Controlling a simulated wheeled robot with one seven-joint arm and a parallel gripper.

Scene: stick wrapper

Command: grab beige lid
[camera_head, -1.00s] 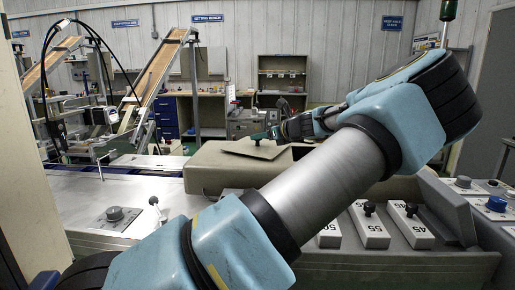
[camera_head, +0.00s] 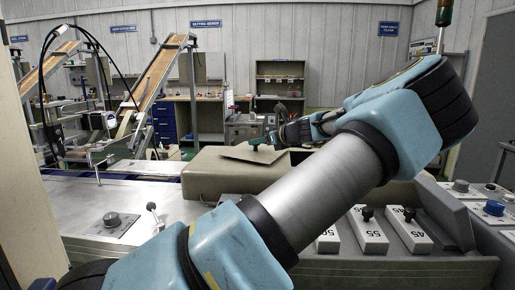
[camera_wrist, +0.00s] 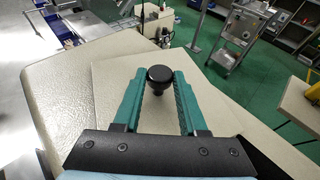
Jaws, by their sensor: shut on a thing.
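The beige lid (camera_head: 240,154) is a thin flat plate on top of a beige machine cover (camera_head: 205,178). In the wrist view the lid (camera_wrist: 112,76) has a round black knob (camera_wrist: 160,76) standing up from it. My gripper (camera_wrist: 160,80) has its green fingers on either side of the knob, shut on it. In the head view my gripper (camera_head: 264,142) is small, above the lid, at the far end of my arm. The fingers hide part of the plate, and whether the lid is raised off the cover cannot be told.
White blocks with numbers and black knobs (camera_head: 367,235) lie in a grey tray at the right front. A pale metal worktop with a dial (camera_head: 111,220) is at the left. Sloped conveyors and a shelf (camera_head: 280,85) stand behind. Green floor (camera_wrist: 225,95) lies beyond the cover.

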